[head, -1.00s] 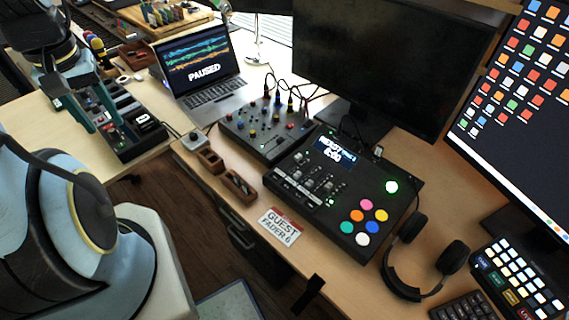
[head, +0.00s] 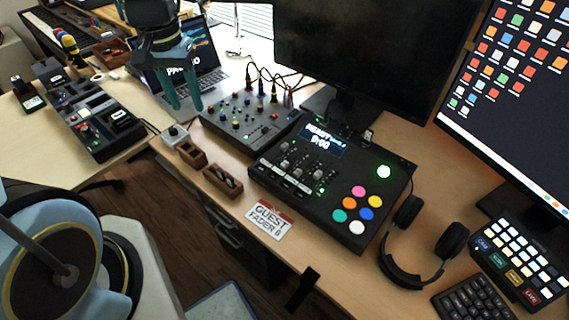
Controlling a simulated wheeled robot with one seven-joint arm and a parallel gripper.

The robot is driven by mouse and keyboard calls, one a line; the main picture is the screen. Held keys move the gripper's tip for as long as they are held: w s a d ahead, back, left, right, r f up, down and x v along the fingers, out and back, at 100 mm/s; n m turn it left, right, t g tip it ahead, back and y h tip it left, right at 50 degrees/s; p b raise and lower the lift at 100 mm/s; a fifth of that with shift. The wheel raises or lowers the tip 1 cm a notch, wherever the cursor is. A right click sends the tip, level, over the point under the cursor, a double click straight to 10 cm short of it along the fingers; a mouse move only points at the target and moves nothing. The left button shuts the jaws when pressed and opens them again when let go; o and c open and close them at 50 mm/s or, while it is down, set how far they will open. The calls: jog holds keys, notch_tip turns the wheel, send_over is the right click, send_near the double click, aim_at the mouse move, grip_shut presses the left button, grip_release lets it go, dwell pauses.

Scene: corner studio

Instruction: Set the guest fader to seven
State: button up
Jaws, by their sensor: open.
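The black console (head: 345,232) with sliding faders (head: 302,173), a small lit screen (head: 324,141) and colored round pads lies on the desk right of centre. Its fader labels are too small to read. My gripper (head: 185,104) is open and empty, fingers pointing down, in front of the laptop and left of the knob mixer. It is well to the left of the faders.
The knob mixer (head: 236,138) with upright cable plugs stands left of the console. Small wooden holders (head: 222,181) lie in front. Headphones (head: 390,268) lie to the right, and a large dark monitor (head: 370,55) stands behind. The laptop (head: 207,85) is partly hidden.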

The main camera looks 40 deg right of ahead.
jog(key=s+d+f+m+b, duration=0.2)
jog(key=s+d+f+m, duration=0.15)
jog(key=d, duration=0.45)
jog(key=m+b, duration=0.2)
jog(key=m, duration=0.1)
send_near(285, 163)
jog(key=shift+y, duration=0.3)
jog(key=f, duration=0.4)
jog(key=f+p, duration=0.1)
jog(key=f, duration=0.3)
jog(key=shift+w+d+f+p, duration=0.15)
jog(key=shift+d+p, duration=0.05)
jog(key=shift+p, duration=0.1)
grip_shut()
